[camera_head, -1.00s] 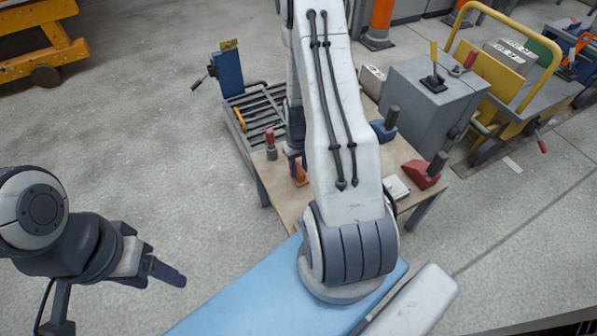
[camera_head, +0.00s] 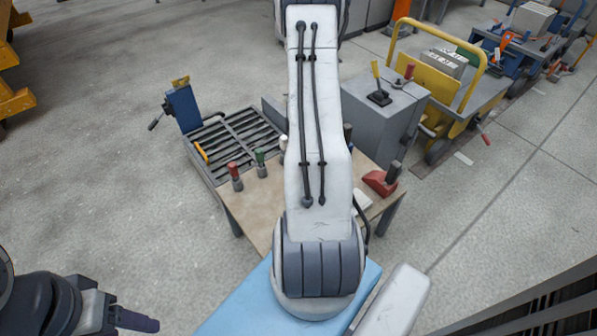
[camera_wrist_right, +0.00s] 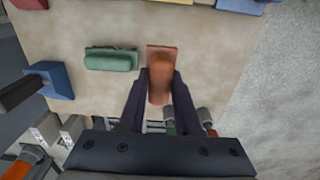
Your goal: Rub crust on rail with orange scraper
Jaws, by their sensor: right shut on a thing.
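The orange scraper (camera_wrist_right: 160,80) is between the two dark fingers of my right gripper (camera_wrist_right: 160,98) in the right wrist view. The gripper is shut on it, above the tan tabletop. In the head view my right arm hides this gripper and the scraper. My left gripper (camera_head: 134,320) is low at the left of the head view, away from the table. Its finger gap does not show clearly. I cannot make out the crust or tell which part is the rail; a dark slatted frame (camera_head: 238,139) sits at the table's left.
On the table (camera_head: 263,200) stand a red-handled tool (camera_head: 235,177) and a green-handled tool (camera_head: 261,162). A red block (camera_head: 379,182) is at its right. A green piece (camera_wrist_right: 110,60) and a blue block (camera_wrist_right: 54,80) lie left of the scraper. A grey cabinet (camera_head: 378,119) stands behind.

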